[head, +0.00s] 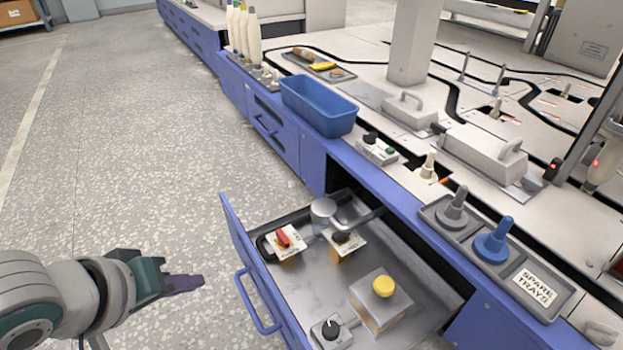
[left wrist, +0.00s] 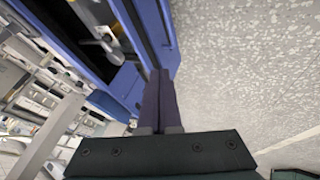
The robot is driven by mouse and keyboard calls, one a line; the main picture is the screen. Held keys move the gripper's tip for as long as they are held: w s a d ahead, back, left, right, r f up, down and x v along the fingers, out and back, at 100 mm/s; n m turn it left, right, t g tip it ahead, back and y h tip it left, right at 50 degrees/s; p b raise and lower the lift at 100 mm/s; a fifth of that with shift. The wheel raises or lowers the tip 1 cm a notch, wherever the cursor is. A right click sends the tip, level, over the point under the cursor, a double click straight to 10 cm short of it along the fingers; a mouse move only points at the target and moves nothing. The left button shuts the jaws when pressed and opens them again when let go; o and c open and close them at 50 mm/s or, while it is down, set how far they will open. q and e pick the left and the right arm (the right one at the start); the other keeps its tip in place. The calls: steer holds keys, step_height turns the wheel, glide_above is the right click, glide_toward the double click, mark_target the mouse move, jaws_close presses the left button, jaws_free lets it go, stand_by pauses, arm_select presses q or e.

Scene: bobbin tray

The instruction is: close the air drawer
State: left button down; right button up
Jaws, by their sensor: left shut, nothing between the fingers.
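The air drawer (head: 318,278) is pulled out of the blue cabinet in the head view. Its blue front carries a blue bar handle (head: 256,305) facing left. Inside are a red-switch unit (head: 284,243), a second small valve unit (head: 344,243), a box with a yellow button (head: 382,298) and a black-knob unit (head: 331,331). My left gripper (head: 200,283) is shut and empty, left of the drawer front and apart from the handle. In the left wrist view its closed fingers (left wrist: 158,100) point toward the blue drawer front (left wrist: 155,35). My right gripper does not show.
A blue bin (head: 318,106) stands on the bench edge above the cabinet. A grey tray marked spare trays (head: 535,290) holds a grey and a blue spindle piece on the bench at right. The speckled floor (head: 130,180) left of the drawer is clear.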

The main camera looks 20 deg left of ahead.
mark_target(258, 270)
arm_select(q)
steer(key=b+x, duration=0.3)
steer(key=x, duration=0.1)
steer(key=d+b+x, duration=0.1)
steer(key=b+x, duration=0.3)
steer(key=w+d+b+x, duration=0.1)
steer(key=b+x, duration=0.2)
steer(key=b, duration=0.1)
steer(key=shift+w, duration=0.2)
steer(key=shift+w+d+r+b, duration=0.25)
steer(key=shift+w+d+b, duration=0.1)
steer(key=shift+w+d, duration=0.1)
steer(key=shift+a, duration=0.1)
